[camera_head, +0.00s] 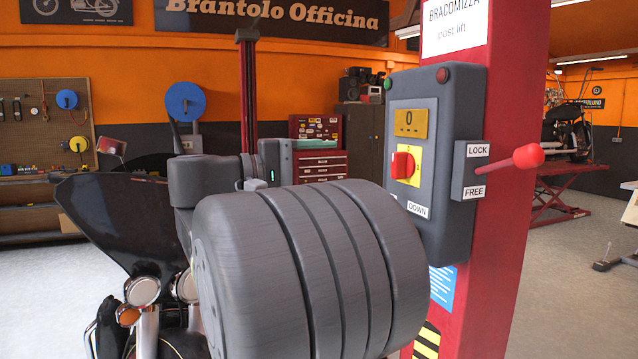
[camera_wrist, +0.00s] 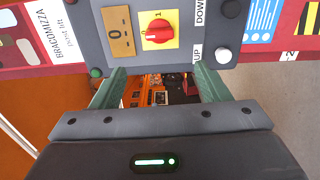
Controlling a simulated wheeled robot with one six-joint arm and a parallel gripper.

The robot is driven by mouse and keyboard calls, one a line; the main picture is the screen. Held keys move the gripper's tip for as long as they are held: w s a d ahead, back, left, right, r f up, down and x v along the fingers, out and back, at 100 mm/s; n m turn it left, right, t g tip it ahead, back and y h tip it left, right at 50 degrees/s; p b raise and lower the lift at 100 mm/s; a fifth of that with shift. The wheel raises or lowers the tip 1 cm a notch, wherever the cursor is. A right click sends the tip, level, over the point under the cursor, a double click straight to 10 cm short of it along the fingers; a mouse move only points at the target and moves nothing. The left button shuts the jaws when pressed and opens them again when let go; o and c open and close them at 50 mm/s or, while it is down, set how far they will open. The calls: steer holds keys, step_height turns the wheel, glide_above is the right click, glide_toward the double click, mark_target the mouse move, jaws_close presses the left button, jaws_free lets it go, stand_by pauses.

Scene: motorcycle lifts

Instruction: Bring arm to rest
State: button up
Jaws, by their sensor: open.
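My arm fills the lower middle of the head view, its large grey joint in front, and hides much of what lies behind. In the wrist view my gripper (camera_wrist: 158,82) is open, with its two pale green fingers apart and nothing between them. The fingers point toward the lower edge of the grey control box (camera_wrist: 110,58), with the red knob (camera_wrist: 158,31) beyond them. In the head view the control box (camera_head: 435,100) is on the red post, with its red knob (camera_head: 402,165) on a yellow plate and a display reading 0 (camera_head: 409,123).
A red-tipped lever (camera_head: 528,156) sticks out to the right by the LOCK and FREE labels. The red lift post (camera_head: 505,200) stands close at right. A motorcycle (camera_head: 125,225) stands at left, partly behind my arm. Open floor (camera_head: 565,300) shows at right.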

mark_target(393, 164)
steer(key=p+x, duration=0.1)
steer(key=x, duration=1.2)
steer(key=shift+d+p, duration=0.35)
steer(key=shift+d, duration=0.05)
steer(key=shift+w, duration=0.1)
steer(key=shift+d, duration=0.2)
steer(key=m+b, duration=0.1)
steer(key=m, duration=0.3)
steer(key=m+b, duration=0.2)
steer(key=m, duration=0.2)
steer(key=shift+a+r, duration=0.1)
steer(key=shift+a, duration=0.1)
steer(key=m, duration=0.5)
steer(key=shift+r, duration=0.15)
steer(key=shift+m+p, duration=0.7)
steer(key=shift+m, duration=1.1)
stand_by(0.4)
